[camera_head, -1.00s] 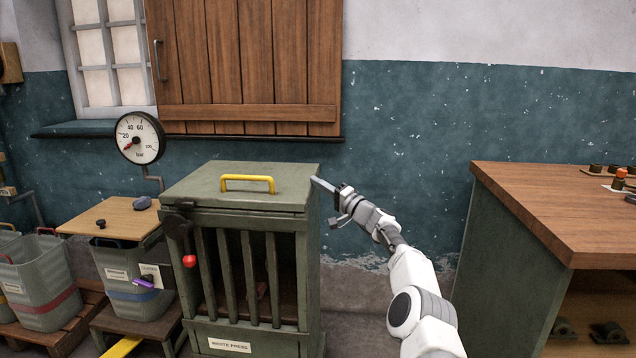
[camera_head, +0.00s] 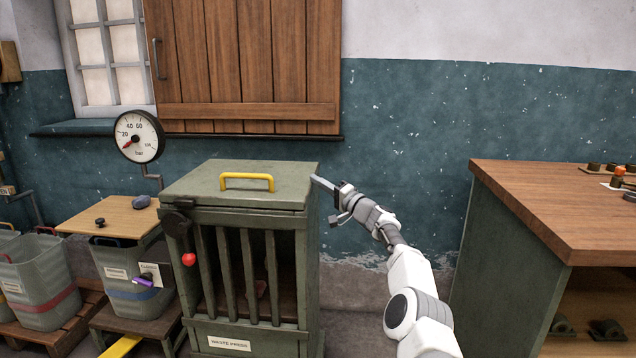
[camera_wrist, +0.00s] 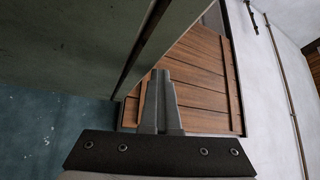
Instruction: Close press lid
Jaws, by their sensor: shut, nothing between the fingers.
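The press (camera_head: 246,255) is a green cabinet with barred front and a "WASTE PRESS" label. Its green lid (camera_head: 240,187) with a yellow handle (camera_head: 247,182) lies flat on top, down on the cabinet as far as the head view shows. My gripper (camera_head: 324,184) is at the right edge of the lid, fingers shut and empty. Whether it touches the lid edge cannot be told. In the wrist view, the shut fingers (camera_wrist: 161,95) are below a green panel with a dark gap along its edge. A lever with a red knob (camera_head: 188,259) hangs at the press's left front.
A pressure gauge (camera_head: 138,136) stands behind the press on the left. Grey bins (camera_head: 40,278) and a small wooden board (camera_head: 108,216) are at left. A wood-topped bench (camera_head: 570,205) stands at right. A wooden shutter (camera_head: 245,65) is on the wall behind.

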